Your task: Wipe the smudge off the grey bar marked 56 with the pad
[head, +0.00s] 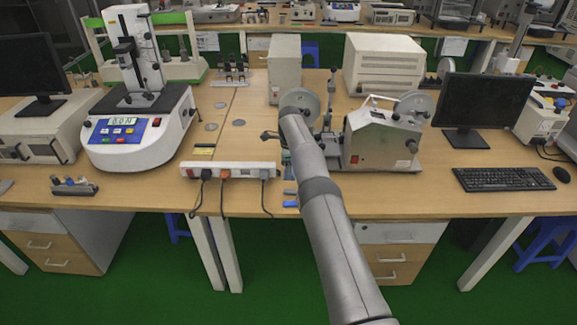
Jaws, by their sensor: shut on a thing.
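My arm (322,190) rises from the bottom and reaches over the bench's front edge towards the tape-reel machine. Its far end hides what lies behind it, and I cannot make out my gripper or the pad. No bar with a readable 56 shows, and no smudge can be made out. Small blue and grey pieces (290,204) lie at the bench's front edge, just left of my arm; they are too small to identify. A small dark-grey metal fixture (74,187) lies at the front left of the bench.
The wooden bench (130,192) carries a white test stand (137,135), a power strip (230,170) with hanging cords, the reel machine (378,138), a monitor (482,103) and a keyboard (503,179). Bare bench top lies between the reel machine and the keyboard.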

